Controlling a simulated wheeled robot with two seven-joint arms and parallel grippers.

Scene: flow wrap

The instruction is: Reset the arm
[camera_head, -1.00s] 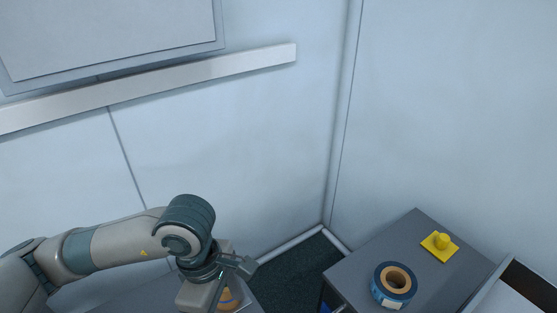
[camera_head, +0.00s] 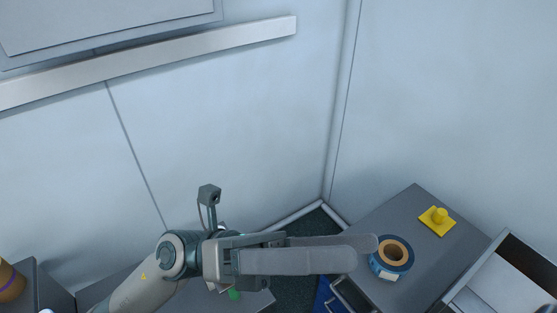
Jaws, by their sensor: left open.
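My left arm comes in from the bottom left. Its gripper (camera_head: 364,250) is stretched out to the right, with its two long grey fingers lying one over the other in this view. The jaws are open, with nothing seen between them. The fingertips overlap the left edge of a blue roll with a tan core (camera_head: 406,262) in the picture; I cannot tell whether they touch it. My right arm and gripper are not in view.
The roll lies on a grey cabinet top (camera_head: 420,197) with a yellow knobbed piece (camera_head: 437,221) behind it. A white-lined container (camera_head: 505,285) is at the right edge. A brown object with a purple band (camera_head: 9,284) is at the far left. Plain walls stand behind.

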